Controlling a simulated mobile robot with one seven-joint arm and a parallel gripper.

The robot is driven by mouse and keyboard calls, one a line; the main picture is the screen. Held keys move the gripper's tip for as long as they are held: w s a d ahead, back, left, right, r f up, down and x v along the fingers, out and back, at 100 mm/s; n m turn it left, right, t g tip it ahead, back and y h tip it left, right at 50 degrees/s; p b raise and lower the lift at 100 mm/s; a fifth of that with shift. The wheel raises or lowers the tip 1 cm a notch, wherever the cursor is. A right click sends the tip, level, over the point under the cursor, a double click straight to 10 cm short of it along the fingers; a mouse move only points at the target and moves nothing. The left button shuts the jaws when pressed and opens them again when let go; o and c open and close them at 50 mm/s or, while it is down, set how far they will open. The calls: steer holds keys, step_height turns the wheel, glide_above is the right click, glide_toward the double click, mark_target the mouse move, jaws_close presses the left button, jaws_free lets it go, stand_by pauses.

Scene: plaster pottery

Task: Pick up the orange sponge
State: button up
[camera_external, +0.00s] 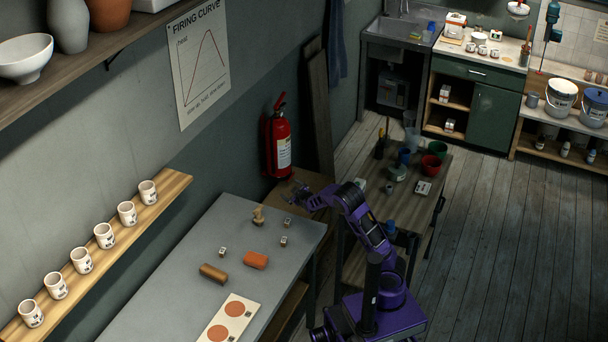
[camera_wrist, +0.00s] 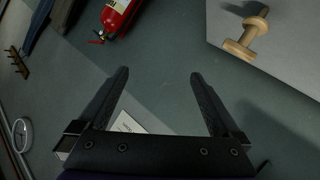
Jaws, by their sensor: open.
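An orange sponge (camera_external: 255,260) lies on the grey table (camera_external: 178,262) in the external view, to the right of a brown cylinder (camera_external: 214,273). My gripper (camera_external: 292,194) is above the far right end of the table, away from the sponge. In the wrist view my gripper (camera_wrist: 165,82) shows two dark fingers spread wide apart with nothing between them. The sponge is not in the wrist view.
A wooden tool (camera_external: 258,215), also in the wrist view (camera_wrist: 246,36), stands near small white blocks (camera_external: 284,240) on the table. A board with orange discs (camera_external: 228,318) lies nearer. A red fire extinguisher (camera_external: 279,145) hangs on the wall. Cups line a shelf (camera_external: 165,192).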

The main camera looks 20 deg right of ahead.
steer(key=s+a+f+g+y, duration=0.1)
steer(key=s+a+f+y, duration=0.2)
steer(key=s, duration=0.5)
steer(key=s+a+f+n+g+y, duration=0.1)
steer(key=s+a+f, duration=0.3)
steer(key=s, duration=0.5)
steer(key=s+a+f+n+g+y, duration=0.1)
steer(key=s+a+f+g+y, duration=0.1)
steer(key=s+a+f+y, duration=0.2)
steer(key=shift+s+a+f+g+y+b, duration=0.15)
steer(key=shift+s+f, duration=0.8)
steer(key=shift+s, duration=0.25)
steer(key=shift+s+a+f+g+y+b, duration=0.15)
steer(key=shift+s+f, duration=0.75)
steer(key=shift+s, duration=0.3)
steer(key=b, duration=0.1)
steer(key=w+a+b, duration=0.1)
steer(key=b, duration=0.1)
steer(key=shift+f, duration=0.25)
glide_toward(256, 257)
steer(key=x, duration=0.5)
steer(key=shift+s+a+r+p, duration=0.15)
steer(key=shift+s+a+p, duration=0.1)
steer(key=shift+p, duration=0.05)
steer(key=shift+d+x, duration=0.25)
steer(key=shift+x, duration=2.45)
steer(key=shift+w, duration=0.1)
steer(key=c, duration=1.2)
